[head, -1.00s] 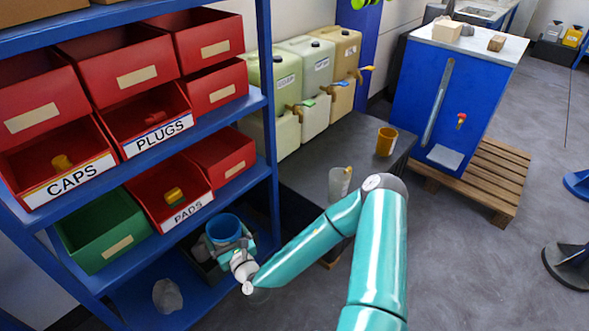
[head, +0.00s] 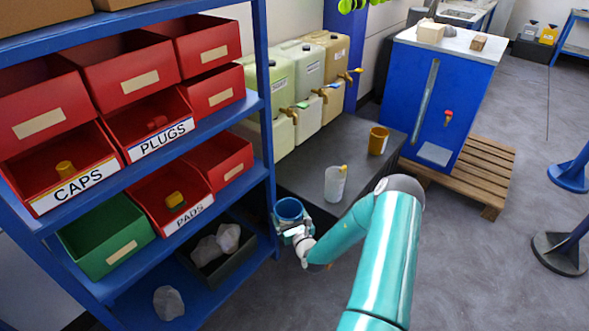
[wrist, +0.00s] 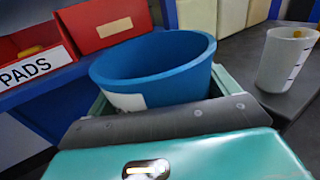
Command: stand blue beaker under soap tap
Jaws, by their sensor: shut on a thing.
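The blue beaker (head: 289,209) is held upright in my gripper (head: 292,228), in front of the shelf's right post. In the wrist view the beaker (wrist: 155,75) looks empty inside and sits between the jaws, with a white label on its side. The soap tap could be any of several taps on the jugs at the back of the dark bench; one tap has a green handle (head: 302,105), one a blue handle (head: 319,91) and one an orange handle (head: 355,71). The jug labels are too small to read.
A clear beaker (head: 335,183) and an orange beaker (head: 378,140) stand on the dark bench (head: 300,171). The blue shelf post (head: 268,130) is close on the left. A dark bin (head: 248,255) on the low shelf holds crumpled pale pieces. Bench space between the beakers is bare.

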